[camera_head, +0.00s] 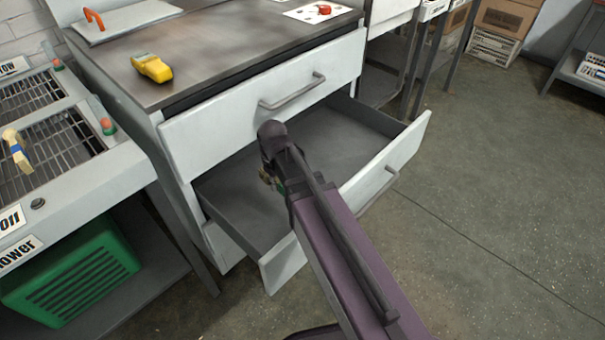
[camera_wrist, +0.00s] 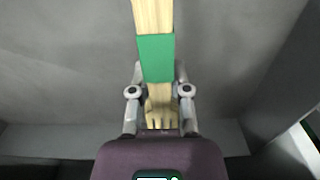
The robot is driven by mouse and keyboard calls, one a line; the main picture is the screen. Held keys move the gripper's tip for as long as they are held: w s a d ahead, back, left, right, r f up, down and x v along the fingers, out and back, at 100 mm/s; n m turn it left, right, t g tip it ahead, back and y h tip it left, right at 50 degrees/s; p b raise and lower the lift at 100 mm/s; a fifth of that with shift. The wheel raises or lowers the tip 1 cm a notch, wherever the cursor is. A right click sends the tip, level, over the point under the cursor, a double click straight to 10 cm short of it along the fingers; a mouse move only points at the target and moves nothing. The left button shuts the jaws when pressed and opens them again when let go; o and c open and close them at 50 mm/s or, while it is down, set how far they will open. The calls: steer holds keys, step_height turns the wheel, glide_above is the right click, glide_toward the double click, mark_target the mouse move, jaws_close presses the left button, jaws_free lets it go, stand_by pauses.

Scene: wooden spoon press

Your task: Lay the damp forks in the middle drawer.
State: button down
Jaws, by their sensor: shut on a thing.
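The middle drawer (camera_head: 228,196) is pulled open below a closed top drawer (camera_head: 240,105). Its visible grey floor is bare. My gripper (camera_wrist: 160,92) is shut on a pale wooden fork bundle with a green band (camera_wrist: 155,58). Tines show between the fingers in the wrist view, and the other end runs out of the top of the picture. In the head view my gripper (camera_head: 270,180) is over the open drawer, and the bundle is mostly hidden behind my arm. I cannot tell whether the bundle touches the drawer floor.
A wooden bundle with a blue band (camera_head: 18,153) lies on the left rack (camera_head: 62,150). A green crate (camera_head: 72,276) stands beneath. A yellow object (camera_head: 151,67) sits on the metal worktop (camera_head: 215,55). Open floor (camera_head: 480,200) lies to the right.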

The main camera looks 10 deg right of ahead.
mark_target(272, 202)
steer(key=shift+w+a+f+b, duration=0.1)
steer(key=shift+a+f+b, duration=0.5)
steer(key=shift+f, duration=0.2)
steer(key=shift+w+a+f+b, duration=0.1)
steer(key=shift+a+f+b, duration=0.4)
steer(key=shift+f, duration=0.25)
steer(key=shift+w+d, duration=0.1)
steer(key=w+d, duration=0.3)
steer(key=d, duration=0.1)
steer(key=w+d, duration=0.4)
steer(key=d, duration=0.1)
steer(key=w+d, duration=0.3)
steer(key=d, duration=0.2)
steer(key=shift+w+d, duration=0.2)
steer(key=shift+f, duration=0.1)
steer(key=shift+f+b, duration=1.65)
steer(key=shift+b, duration=0.05)
steer(key=shift+f, duration=0.2)
steer(key=c, duration=0.6)
jaws_free()
steer(key=shift+r, duration=0.1)
